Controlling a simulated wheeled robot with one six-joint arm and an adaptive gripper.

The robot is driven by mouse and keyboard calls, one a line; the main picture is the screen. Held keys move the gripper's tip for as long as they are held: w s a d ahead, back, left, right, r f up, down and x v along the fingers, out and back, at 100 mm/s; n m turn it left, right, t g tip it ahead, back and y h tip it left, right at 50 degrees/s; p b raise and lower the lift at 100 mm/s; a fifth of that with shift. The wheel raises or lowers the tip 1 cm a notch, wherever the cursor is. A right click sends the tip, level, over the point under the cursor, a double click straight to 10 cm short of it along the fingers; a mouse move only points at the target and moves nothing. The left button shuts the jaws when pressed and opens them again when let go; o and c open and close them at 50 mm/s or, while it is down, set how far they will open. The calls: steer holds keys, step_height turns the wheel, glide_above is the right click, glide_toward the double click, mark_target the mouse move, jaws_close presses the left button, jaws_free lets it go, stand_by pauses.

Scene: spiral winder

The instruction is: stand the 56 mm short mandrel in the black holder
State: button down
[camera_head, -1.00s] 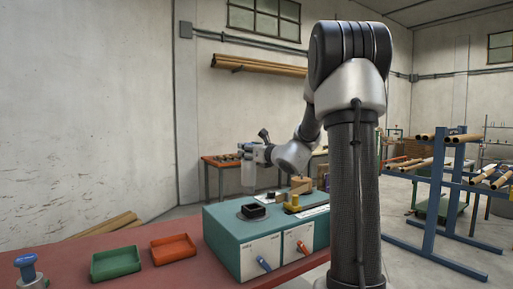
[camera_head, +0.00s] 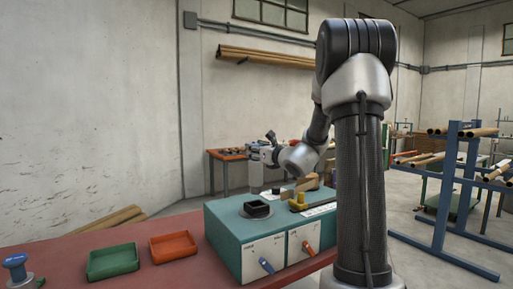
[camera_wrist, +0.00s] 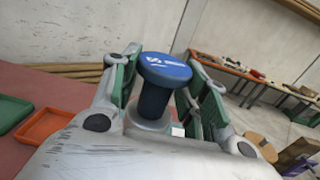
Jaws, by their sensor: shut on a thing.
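My gripper (camera_head: 257,160) hangs above the teal machine box and is shut on a mandrel. In the wrist view, the mandrel's blue cap (camera_wrist: 165,70), with white lettering too small to read, stands above a black neck between the fingers. In the head view, its grey cylinder body (camera_head: 256,180) hangs upright below the fingers. The black holder (camera_head: 257,210) is a small square open cup on a grey round base on the box top. The mandrel's lower end appears just above the holder, apart from it. The holder is hidden in the wrist view.
Another blue-capped piece (camera_head: 16,268) stands at the left of the red table. A green tray (camera_head: 112,262) and an orange tray (camera_head: 173,247) lie left of the teal box (camera_head: 228,236). A yellow knob (camera_head: 300,196) and a wooden piece stand right of the holder.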

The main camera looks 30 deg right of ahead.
mark_target(260, 168)
steer(key=shift+f, duration=2.05)
steer(key=shift+s+a+f, duration=0.1)
steer(key=shift+s+f, duration=0.1)
steer(key=shift+f, duration=1.2)
steer(key=c, duration=0.7)
jaws_free()
steer(key=shift+w+f, duration=0.15)
steer(key=shift+w, duration=0.05)
steer(key=shift+r, duration=0.25)
steer(key=shift+s, duration=0.35)
steer(key=s+d, duration=0.1)
steer(key=s, duration=1)
steer(key=shift+s, duration=0.2)
